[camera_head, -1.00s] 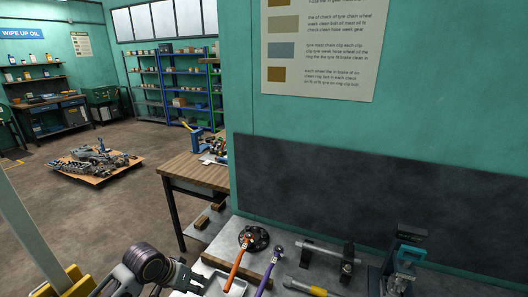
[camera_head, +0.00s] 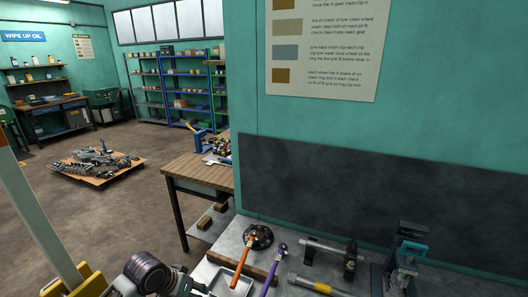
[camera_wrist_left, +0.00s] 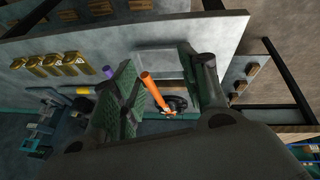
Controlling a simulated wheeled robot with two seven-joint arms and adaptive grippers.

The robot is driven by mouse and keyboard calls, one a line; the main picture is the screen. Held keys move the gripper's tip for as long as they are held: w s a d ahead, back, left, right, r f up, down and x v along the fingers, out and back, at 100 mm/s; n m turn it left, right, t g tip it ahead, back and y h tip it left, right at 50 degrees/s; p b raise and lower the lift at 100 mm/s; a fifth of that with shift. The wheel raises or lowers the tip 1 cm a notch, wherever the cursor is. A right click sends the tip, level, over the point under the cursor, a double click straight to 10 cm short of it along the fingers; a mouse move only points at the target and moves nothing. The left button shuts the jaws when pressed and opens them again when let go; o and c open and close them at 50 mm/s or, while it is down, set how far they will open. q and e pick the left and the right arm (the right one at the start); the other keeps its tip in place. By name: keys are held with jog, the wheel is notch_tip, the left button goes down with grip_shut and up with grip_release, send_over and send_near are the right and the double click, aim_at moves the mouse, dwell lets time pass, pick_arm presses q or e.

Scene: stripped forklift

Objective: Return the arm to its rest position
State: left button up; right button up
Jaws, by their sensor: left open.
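My left arm enters the head view at the bottom left, and its gripper (camera_head: 190,287) is partly cut off by the lower edge, beside a metal tray. In the left wrist view the two green-padded fingers of my left gripper (camera_wrist_left: 160,68) stand apart with nothing held. An orange-handled tool (camera_head: 241,262) lies on the bench beyond them; it shows between the fingers in the left wrist view (camera_wrist_left: 154,91). My right gripper is not in view.
The grey bench (camera_head: 290,262) carries a purple-handled tool (camera_head: 272,270), a black round part (camera_head: 258,236), a metal tray (camera_head: 214,279), a shaft on stands (camera_head: 328,250) and a vise (camera_head: 402,265). A wooden-topped table (camera_head: 190,173) stands behind. Open floor lies left, around parts on a board (camera_head: 95,165).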

pick_arm(q)
jog(key=s+a+f+y, duration=0.1)
jog(key=s+f+y, duration=0.2)
jog(key=s, duration=1.3)
jog(key=s+f+g+b, duration=0.2)
jog(key=s+f, duration=0.1)
jog(key=f, duration=3.2)
jog(key=s+a+f+b, duration=0.1)
jog(key=s+a+f, duration=0.1)
jog(key=s+f, duration=0.8)
jog(key=s+a+f+b, duration=0.1)
jog(key=s+a+f, duration=0.1)
jog(key=s+f, duration=0.9)
jog(key=shift+s+f+g, duration=0.25)
jog(key=shift+s+g, duration=0.15)
jog(key=shift+s, duration=0.15)
